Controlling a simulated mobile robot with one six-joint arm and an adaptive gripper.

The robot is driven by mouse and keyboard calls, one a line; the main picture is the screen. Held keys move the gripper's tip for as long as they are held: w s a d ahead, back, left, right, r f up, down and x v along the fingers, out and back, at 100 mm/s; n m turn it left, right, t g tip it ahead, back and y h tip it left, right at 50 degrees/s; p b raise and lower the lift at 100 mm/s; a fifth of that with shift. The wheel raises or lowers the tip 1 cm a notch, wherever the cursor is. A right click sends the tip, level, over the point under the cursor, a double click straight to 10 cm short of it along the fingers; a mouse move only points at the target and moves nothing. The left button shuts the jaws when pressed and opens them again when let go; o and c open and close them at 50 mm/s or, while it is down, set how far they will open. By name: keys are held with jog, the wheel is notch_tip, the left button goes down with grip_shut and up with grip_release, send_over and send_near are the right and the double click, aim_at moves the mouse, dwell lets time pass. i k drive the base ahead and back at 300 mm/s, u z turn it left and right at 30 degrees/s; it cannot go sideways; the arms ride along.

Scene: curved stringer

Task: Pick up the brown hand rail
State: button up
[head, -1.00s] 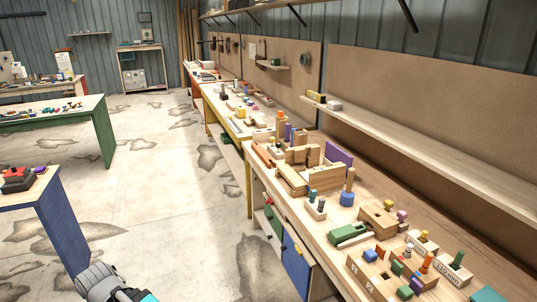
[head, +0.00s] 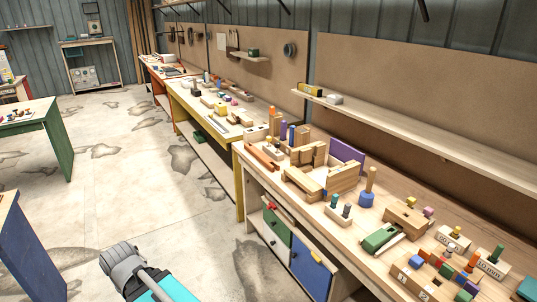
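A long reddish-brown bar (head: 263,157), which may be the brown hand rail, lies at the left front edge of the wooden workbench (head: 410,180) in the head view. It is small here, so I cannot tell its exact shape. Light wooden blocks stand just to its right. A grey and teal part of my arm shows at the bottom, over the floor and well apart from the bench. My gripper's fingers do not show.
A purple panel (head: 347,157), a green block (head: 380,238) and a numbered block holder (head: 420,276) crowd the bench. A yellow bench (head: 238,195) stands behind it. A blue table (head: 30,250) stands at left. Open floor (head: 130,190) lies between.

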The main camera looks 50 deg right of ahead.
aim_at(265, 160)
jog(key=z, duration=0.25)
jog(key=i, duration=0.8)
jog(key=z, duration=0.7)
jog(key=i, duration=0.5)
jog(key=z, duration=0.9)
jog(key=i, duration=0.75)
jog(key=z, duration=0.5)
jog(key=k, duration=0.95)
jog(key=z, duration=0.25)
jog(key=i, duration=0.2)
jog(key=u, duration=0.1)
